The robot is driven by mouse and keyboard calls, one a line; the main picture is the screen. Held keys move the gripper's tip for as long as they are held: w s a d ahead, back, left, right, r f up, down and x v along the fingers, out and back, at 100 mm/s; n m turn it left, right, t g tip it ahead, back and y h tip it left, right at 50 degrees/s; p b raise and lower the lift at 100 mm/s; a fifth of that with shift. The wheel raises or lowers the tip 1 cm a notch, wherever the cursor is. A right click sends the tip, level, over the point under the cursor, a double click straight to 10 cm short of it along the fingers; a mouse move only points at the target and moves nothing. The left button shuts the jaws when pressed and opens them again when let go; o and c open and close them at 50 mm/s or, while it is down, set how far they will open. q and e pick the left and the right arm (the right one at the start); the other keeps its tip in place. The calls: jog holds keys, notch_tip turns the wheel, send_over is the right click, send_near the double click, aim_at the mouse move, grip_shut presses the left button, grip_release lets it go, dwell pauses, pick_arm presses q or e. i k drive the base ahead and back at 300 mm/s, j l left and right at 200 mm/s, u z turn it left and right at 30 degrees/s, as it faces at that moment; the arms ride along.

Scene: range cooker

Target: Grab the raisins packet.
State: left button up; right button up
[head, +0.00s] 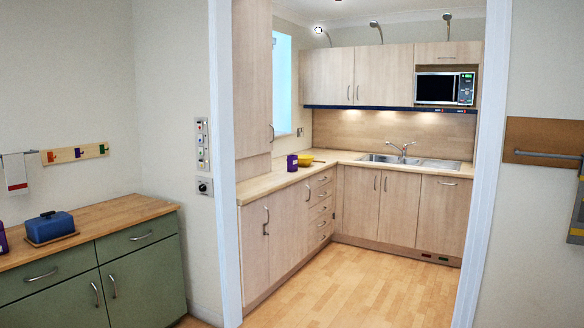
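No packet can be clearly made out as raisins. A small purple container (292,163) stands on the wooden counter through the doorway, too small to read. Another purple object (3,241) is cut off by the left edge of the view, on the green cabinet's top; what it is cannot be told. Neither of my grippers is in view.
A doorway with white posts (225,180) opens onto a kitchen with clear wooden floor (350,285). A yellow bowl (305,160) sits beside the purple container. A green cabinet (140,280) at left carries a blue lidded dish (50,227). A sink (380,158) is at the back.

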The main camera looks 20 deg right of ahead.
aim_at(292, 159)
jog(key=i+l+z, duration=0.5)
jog(key=i+z, duration=0.65)
jog(key=i, duration=1.55)
jog(key=i+u, duration=0.2)
jog(key=i, duration=0.25)
jog(key=i+l+u, duration=0.25)
jog(key=i, duration=0.2)
jog(key=i+l+u, duration=0.2)
jog(key=i, duration=0.25)
jog(key=i+l+u, duration=0.2)
jog(key=i, duration=0.25)
jog(key=i+l+u, duration=0.95)
jog(key=l+u, duration=0.2)
jog(key=l, duration=0.25)
jog(key=i+l+u, duration=0.25)
jog(key=l, duration=0.15)
jog(key=l+u, duration=0.25)
jog(key=l, duration=0.15)
